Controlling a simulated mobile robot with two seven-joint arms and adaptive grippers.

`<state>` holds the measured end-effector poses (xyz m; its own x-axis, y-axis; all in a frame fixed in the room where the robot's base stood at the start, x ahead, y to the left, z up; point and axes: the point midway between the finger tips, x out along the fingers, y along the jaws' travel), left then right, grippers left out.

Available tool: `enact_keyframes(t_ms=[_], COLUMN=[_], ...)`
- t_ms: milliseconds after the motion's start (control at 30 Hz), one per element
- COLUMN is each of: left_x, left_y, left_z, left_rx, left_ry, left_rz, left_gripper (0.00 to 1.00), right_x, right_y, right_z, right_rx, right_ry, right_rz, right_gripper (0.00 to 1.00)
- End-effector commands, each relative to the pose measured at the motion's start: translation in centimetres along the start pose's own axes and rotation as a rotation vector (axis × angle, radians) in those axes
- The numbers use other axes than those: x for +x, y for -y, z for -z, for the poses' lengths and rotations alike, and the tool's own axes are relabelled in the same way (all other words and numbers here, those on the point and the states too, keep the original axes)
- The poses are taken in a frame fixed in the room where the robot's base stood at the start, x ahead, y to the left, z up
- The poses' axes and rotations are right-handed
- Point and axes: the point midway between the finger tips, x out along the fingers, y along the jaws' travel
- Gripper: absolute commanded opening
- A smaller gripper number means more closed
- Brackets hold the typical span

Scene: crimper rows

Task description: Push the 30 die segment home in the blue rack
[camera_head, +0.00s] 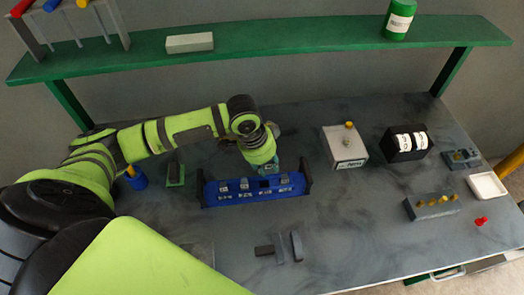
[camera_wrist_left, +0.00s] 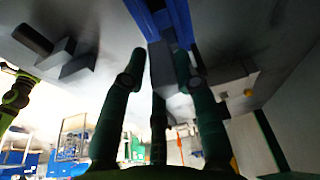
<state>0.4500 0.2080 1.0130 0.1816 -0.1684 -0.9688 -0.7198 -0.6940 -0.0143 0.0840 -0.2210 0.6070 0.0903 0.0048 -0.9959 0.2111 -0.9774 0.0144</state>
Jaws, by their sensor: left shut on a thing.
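The blue rack (camera_head: 212,200) stands in the middle of the bench with several grey die segments in its slots. Their labels are too small for me to read. My left gripper (camera_head: 273,168) reaches down at the rack's back side, right of its middle. In the left wrist view, my left gripper (camera_wrist_left: 159,72) has its dark green fingers closed around a grey die segment (camera_wrist_left: 162,62). That segment's end meets the blue rack (camera_wrist_left: 181,22). I cannot tell how deep it sits or whether it is the 30. My right gripper is not in view.
A white box with a knob (camera_head: 345,150) and a black holder with white rolls (camera_head: 406,145) stand right of the rack. Loose grey blocks (camera_head: 297,246) lie in front. A blue cup (camera_head: 137,178) is at left. A green shelf (camera_head: 260,40) spans above the back.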

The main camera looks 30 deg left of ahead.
Motion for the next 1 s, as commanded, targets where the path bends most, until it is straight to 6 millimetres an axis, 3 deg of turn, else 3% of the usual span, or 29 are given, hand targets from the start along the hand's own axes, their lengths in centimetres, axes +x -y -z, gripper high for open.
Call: enact_keyframes(t_ms=[33,200,667,1000], left_x=[-0.1,0.7,1.1,3.4], left_y=[0.2,0.7,0.7,0.7], left_z=[-0.3,-0.9,-1.1,-1.6], left_rx=[0.031,0.1,0.111,0.11], left_ry=[0.002,-0.004,-0.005,-0.005], left_rz=[-0.011,-0.024,-0.021,-0.022], left_gripper=[0.0,0.0,0.0,0.0], right_x=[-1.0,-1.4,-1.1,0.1], right_y=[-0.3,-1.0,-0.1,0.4], right_z=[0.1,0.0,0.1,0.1], right_rx=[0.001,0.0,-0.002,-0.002], right_ry=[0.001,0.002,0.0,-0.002], right_rz=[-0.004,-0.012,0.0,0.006], right_gripper=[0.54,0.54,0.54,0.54])
